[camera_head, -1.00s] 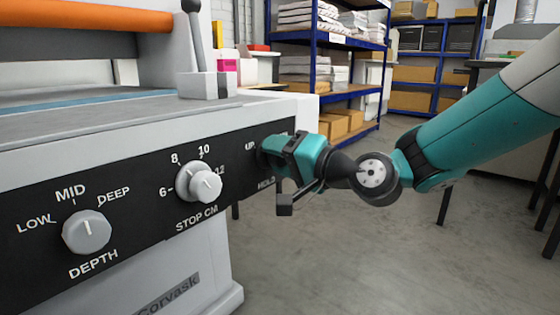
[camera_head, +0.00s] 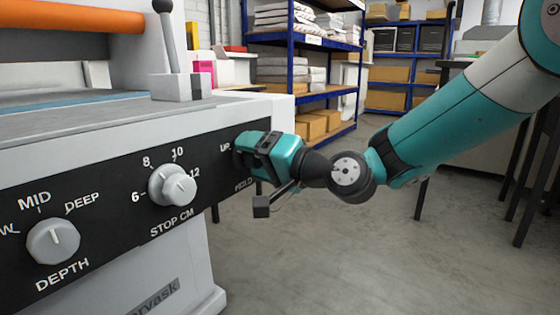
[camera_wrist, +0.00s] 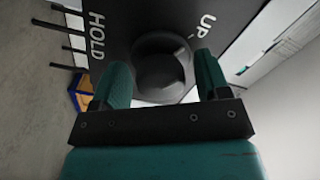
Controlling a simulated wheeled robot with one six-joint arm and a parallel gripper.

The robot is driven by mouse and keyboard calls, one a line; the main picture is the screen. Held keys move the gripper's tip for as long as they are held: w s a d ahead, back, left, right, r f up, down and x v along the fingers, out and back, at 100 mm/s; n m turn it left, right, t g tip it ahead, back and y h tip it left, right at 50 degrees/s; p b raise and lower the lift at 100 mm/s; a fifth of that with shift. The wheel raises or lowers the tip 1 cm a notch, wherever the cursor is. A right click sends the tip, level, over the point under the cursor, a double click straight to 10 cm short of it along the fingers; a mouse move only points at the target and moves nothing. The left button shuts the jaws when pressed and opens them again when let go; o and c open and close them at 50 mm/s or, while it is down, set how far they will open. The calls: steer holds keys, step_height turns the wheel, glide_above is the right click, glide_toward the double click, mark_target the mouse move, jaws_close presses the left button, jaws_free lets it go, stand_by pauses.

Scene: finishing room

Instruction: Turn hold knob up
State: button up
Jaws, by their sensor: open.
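The hold knob (camera_wrist: 160,68) is a dark round knob on the black panel in the wrist view. The words HOLD and UP stand on either side of it. My gripper (camera_wrist: 160,85) is open, with one teal finger on each side of the knob and gaps visible. In the head view my gripper (camera_head: 245,150) is at the right end of the panel and hides the hold knob.
On the same black panel (camera_head: 110,190) are the stop cm knob (camera_head: 172,185) and the depth knob (camera_head: 53,241). A lever (camera_head: 168,45) stands on top of the machine.

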steer(key=shift+d, duration=0.1)
steer(key=b+v, duration=0.1)
steer(key=v, duration=1.6)
steer(key=shift+s+d, duration=0.1)
steer(key=shift+s, duration=0.05)
steer(key=s+a+f+n+g+h, duration=0.1)
steer(key=s+a+f+n+g, duration=0.25)
steer(key=s+n+g, duration=0.2)
steer(key=s+d+f+n+g+h+p, duration=0.1)
steer(key=s+d+f+n+g+h, duration=0.15)
steer(key=s+h, duration=0.3)
steer(key=s+d+f+n+g+h+p, duration=0.1)
steer(key=s+d+f+g+h, duration=0.2)
steer(key=s, duration=0.4)
step_height(320, 180, up, 38)
steer(key=p, duration=3.7)
steer(key=shift+a, duration=0.25)
